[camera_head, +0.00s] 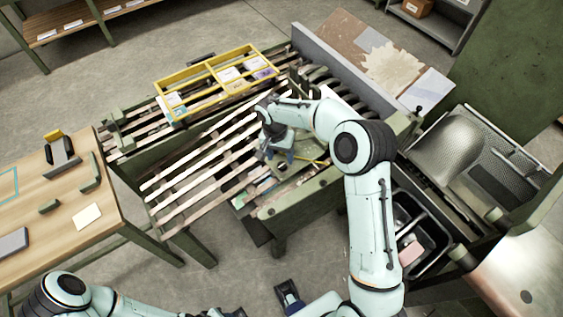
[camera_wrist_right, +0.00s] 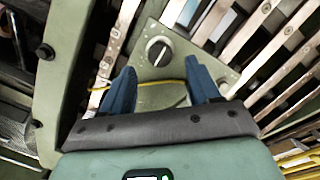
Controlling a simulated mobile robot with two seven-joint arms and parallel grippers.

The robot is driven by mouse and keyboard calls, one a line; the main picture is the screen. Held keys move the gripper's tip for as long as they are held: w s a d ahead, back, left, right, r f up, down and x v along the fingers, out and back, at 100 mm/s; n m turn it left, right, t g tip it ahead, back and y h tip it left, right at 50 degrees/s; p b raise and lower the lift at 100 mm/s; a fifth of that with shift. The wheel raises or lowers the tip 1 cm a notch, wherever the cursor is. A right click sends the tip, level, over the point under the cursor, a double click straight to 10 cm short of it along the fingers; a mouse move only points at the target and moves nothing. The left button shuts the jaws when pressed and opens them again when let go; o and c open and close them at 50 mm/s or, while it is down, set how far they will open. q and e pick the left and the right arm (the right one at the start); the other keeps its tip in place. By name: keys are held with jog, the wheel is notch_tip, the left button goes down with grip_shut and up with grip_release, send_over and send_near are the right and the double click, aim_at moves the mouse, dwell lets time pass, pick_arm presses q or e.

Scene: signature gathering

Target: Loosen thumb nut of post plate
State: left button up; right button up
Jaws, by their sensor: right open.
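The green post plate (camera_wrist_right: 185,65) shows in the right wrist view beside the slats, with a round dark thumb nut (camera_wrist_right: 158,50) bearing a pale bar across it. My right gripper (camera_wrist_right: 160,88) is open, its two blue fingers apart and pointing toward the plate. The nut appears beyond the fingertips, roughly between them, and nothing is held. In the head view my right gripper (camera_head: 278,150) is over the slatted bench, and its wrist hides most of the plate. My left arm enters at the bottom left; its jaws are not clear at the bottom edge.
A yellow divided tray (camera_head: 215,57) lies on the slatted bench (camera_head: 200,165). A thin yellow strip (camera_wrist_right: 160,83) crosses near the fingers. A wooden table (camera_head: 60,225) stands at left. Black bins (camera_head: 420,235) and a metal seat-like form (camera_head: 450,150) are at right.

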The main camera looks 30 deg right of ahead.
aim_at(282, 164)
jog(key=shift+s+d+f, duration=0.1)
jog(key=shift+f, duration=1.05)
jog(key=shift+s+d+f, duration=0.1)
jog(key=shift+f, duration=1)
jog(key=shift+c, duration=0.2)
jog(key=c, duration=1)
